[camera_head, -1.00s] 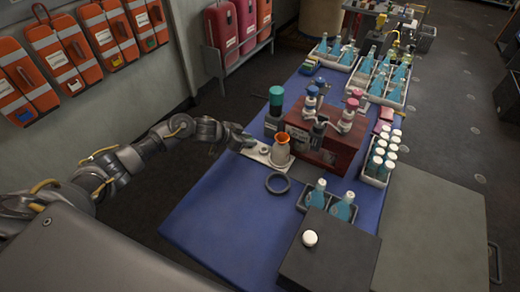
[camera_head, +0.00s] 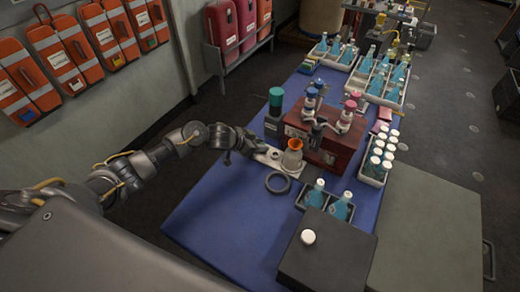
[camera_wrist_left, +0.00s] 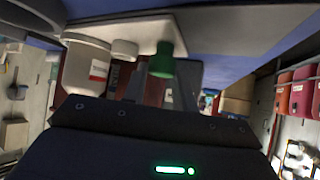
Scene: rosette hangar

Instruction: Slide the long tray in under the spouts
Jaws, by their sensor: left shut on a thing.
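The long tray (camera_head: 264,155) is a narrow pale plate lying on the blue table top, in front of the dark red block (camera_head: 326,150) with the spouts (camera_head: 318,127). A pale cup with an orange top (camera_head: 291,157) stands at its right end, close to the block. My left gripper (camera_head: 248,147) is shut at the tray's left end; the hold itself is hard to see. In the left wrist view the tray (camera_wrist_left: 150,28) appears upside down, with a white labelled cup (camera_wrist_left: 86,62), a small white piece (camera_wrist_left: 125,49) and a green piece (camera_wrist_left: 162,60). My right gripper is out of view.
A black ring (camera_head: 278,183) lies just in front of the tray. A green-capped bottle (camera_head: 275,99) stands behind it. Blue bottles (camera_head: 340,206) in a small rack and a dark box (camera_head: 328,255) are nearer. The table's front left is clear.

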